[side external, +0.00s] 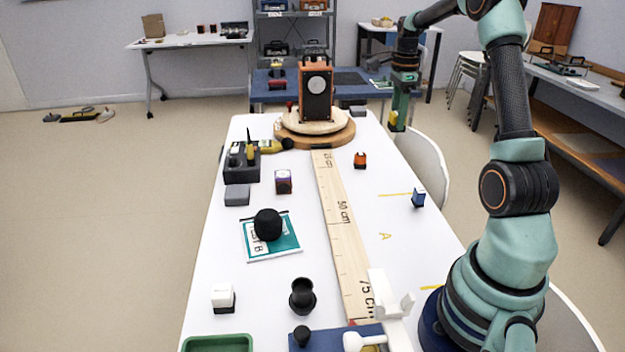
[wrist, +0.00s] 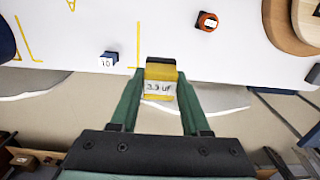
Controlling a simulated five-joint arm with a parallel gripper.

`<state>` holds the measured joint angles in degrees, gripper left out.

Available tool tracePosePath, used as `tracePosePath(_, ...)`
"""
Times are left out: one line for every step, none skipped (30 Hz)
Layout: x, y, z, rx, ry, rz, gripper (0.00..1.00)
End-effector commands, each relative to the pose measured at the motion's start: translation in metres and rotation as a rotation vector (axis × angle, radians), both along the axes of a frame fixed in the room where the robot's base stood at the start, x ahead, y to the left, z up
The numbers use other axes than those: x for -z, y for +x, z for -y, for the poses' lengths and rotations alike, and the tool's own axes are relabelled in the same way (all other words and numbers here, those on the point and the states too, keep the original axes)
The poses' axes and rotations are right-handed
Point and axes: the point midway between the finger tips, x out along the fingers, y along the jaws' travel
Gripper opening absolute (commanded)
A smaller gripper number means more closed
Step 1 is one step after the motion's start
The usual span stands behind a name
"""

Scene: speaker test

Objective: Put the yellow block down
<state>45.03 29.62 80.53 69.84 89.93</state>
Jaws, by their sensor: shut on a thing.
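The yellow block (wrist: 159,90) has a pale label reading "3.3 uF" and a dark end. It sits between the two green fingers of my gripper (wrist: 159,78), which is shut on it. In the side view my gripper (side external: 399,112) points down, with the yellow block (side external: 397,122) small and partly hidden at its tip. It is held in the air near the right edge of the white table (side external: 345,185). In the wrist view the block overlaps the table edge, with floor showing around its near part.
A blue block (side external: 418,197) and an orange block (side external: 360,160) stand on the table's right side. A long wooden ruler (side external: 335,220) runs down the middle. A speaker (side external: 316,90) stands on a round wooden turntable (side external: 316,138) at the far end. Yellow lines mark bare table along the right.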

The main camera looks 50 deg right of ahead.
Motion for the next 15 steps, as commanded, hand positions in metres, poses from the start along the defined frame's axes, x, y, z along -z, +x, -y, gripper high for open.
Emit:
tracePosePath(0.015,-0.001,-0.001,0.000,0.004,-0.004,0.00)
tracePosePath(0.022,-0.001,-0.001,0.000,0.005,-0.005,0.00)
tracePosePath(0.032,-0.001,-0.001,0.000,0.004,-0.004,0.00)
tracePosePath(0.039,-0.001,-0.001,0.000,0.004,-0.004,0.00)
tracePosePath(0.047,-0.001,-0.001,0.000,0.005,-0.005,0.00)
tracePosePath(0.056,-0.001,-0.001,0.000,0.004,-0.004,0.00)
tracePosePath(0.064,-0.001,-0.001,0.000,0.004,-0.004,0.00)
tracePosePath(0.071,-0.001,-0.001,0.000,0.004,-0.004,0.00)
tracePosePath(0.081,-0.001,-0.002,0.000,0.005,-0.005,0.00)
tracePosePath(0.087,-0.001,-0.001,0.000,0.004,-0.004,0.00)
tracePosePath(0.094,-0.001,-0.001,0.000,0.004,-0.004,0.00)
tracePosePath(0.102,0.000,-0.001,0.000,0.003,-0.003,0.00)
tracePosePath(0.107,0.000,-0.001,0.000,0.003,-0.003,0.00)
tracePosePath(0.111,0.000,-0.001,0.000,0.002,-0.002,0.00)
tracePosePath(0.116,0.000,-0.001,0.000,0.002,-0.002,0.00)
